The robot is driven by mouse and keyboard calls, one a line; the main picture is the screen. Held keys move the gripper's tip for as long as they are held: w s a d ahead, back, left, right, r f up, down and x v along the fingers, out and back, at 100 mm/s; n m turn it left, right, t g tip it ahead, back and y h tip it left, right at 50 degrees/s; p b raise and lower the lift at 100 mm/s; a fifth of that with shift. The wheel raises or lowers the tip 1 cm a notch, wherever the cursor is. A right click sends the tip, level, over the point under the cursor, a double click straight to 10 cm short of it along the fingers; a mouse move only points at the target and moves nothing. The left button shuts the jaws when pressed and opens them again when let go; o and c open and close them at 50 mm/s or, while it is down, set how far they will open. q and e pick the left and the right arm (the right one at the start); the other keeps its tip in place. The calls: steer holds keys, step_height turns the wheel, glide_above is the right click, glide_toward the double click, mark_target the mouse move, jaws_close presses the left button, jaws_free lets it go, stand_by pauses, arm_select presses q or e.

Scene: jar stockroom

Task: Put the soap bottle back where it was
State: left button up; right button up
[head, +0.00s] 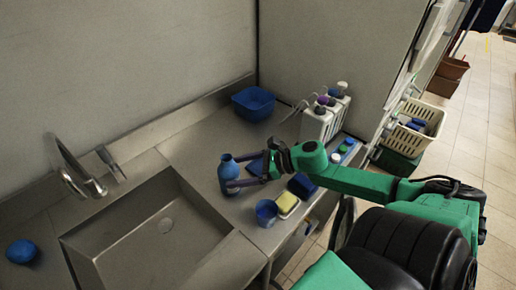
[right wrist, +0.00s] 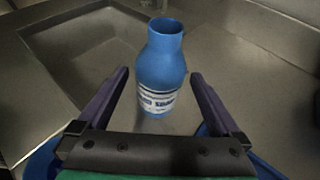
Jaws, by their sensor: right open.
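A blue bottle (head: 228,174), which I take as the soap bottle, stands upright on the steel counter to the right of the sink. In the right wrist view the bottle (right wrist: 161,70) has a white label with dark print and an open neck on top. My right gripper (head: 232,176) is open, with its fingers pointing left at the bottle. In the right wrist view the gripper (right wrist: 157,82) has one finger on each side of the bottle, with gaps on both sides. My left gripper is not in view.
A sink (head: 150,235) with a faucet (head: 75,165) lies left. A blue bowl (head: 254,103) stands behind. A blue cup (head: 267,211) and a yellow sponge (head: 287,204) sit near the front edge. A white dispenser rack (head: 318,122) stands at the back right. A blue round thing (head: 21,251) lies far left.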

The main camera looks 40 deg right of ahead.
steer(key=v, duration=0.6)
steer(key=shift+s, duration=0.1)
